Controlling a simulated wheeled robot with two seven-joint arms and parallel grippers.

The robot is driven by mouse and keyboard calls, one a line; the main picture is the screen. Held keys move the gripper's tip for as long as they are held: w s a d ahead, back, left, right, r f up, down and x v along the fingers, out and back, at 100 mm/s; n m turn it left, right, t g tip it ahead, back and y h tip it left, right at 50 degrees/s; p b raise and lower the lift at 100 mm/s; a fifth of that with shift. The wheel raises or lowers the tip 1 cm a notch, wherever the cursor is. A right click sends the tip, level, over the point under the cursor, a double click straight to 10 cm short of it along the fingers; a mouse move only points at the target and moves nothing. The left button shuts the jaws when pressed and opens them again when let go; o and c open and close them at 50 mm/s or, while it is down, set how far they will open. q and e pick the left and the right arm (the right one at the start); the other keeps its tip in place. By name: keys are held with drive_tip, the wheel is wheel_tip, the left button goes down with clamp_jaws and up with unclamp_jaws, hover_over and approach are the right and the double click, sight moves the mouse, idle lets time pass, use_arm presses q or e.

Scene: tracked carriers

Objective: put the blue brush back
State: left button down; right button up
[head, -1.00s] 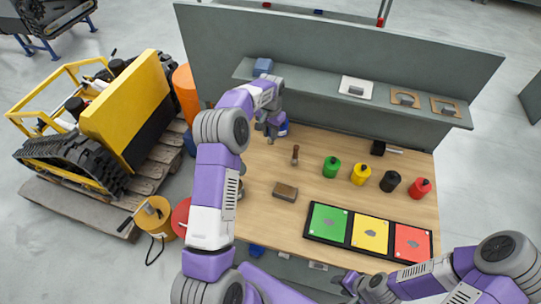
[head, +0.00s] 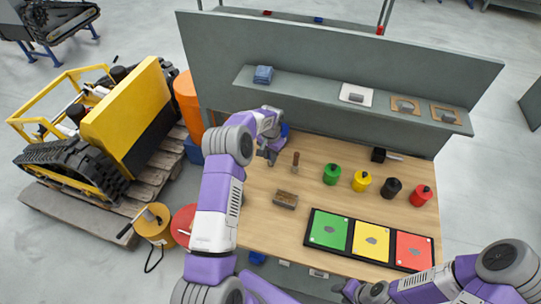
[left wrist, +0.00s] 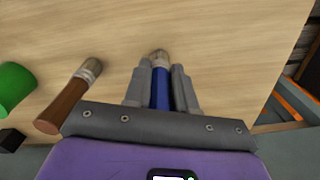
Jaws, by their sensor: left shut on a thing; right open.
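My left gripper (head: 268,158) is over the back left of the wooden table, left of a brush with a brown handle (head: 295,161). In the left wrist view my left gripper (left wrist: 159,76) is shut on the blue brush (left wrist: 160,90). Its blue handle lies between the two fingers and its pale bristle end points away from the palm. I cannot tell whether the bristles touch the table. The brown brush also shows in the left wrist view (left wrist: 68,98), apart from the fingers. My right gripper (head: 350,291) is open and empty near the table's front edge.
A brown block (head: 286,200) lies mid-table. Green (head: 331,174), yellow (head: 361,181), black (head: 391,188) and red (head: 421,196) pots stand right. A tray with coloured panels (head: 350,262) is in front. A shelf (head: 320,89) runs behind. Something blue (head: 285,130) is partly hidden behind my left arm.

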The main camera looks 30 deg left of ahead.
use_arm(q)
drive_tip(key=shift+f, duration=0.2)
drive_tip(key=c, duration=0.9)
unclamp_jaws()
drive_tip(key=shift+c, duration=0.2)
drive_tip(key=shift+r, duration=0.1)
drive_tip(key=shift+r, duration=0.25)
wheel_tip(320, 180, up, 12)
drive_tip(key=shift+f+p, duration=0.1)
drive_tip(key=shift+p, duration=0.2)
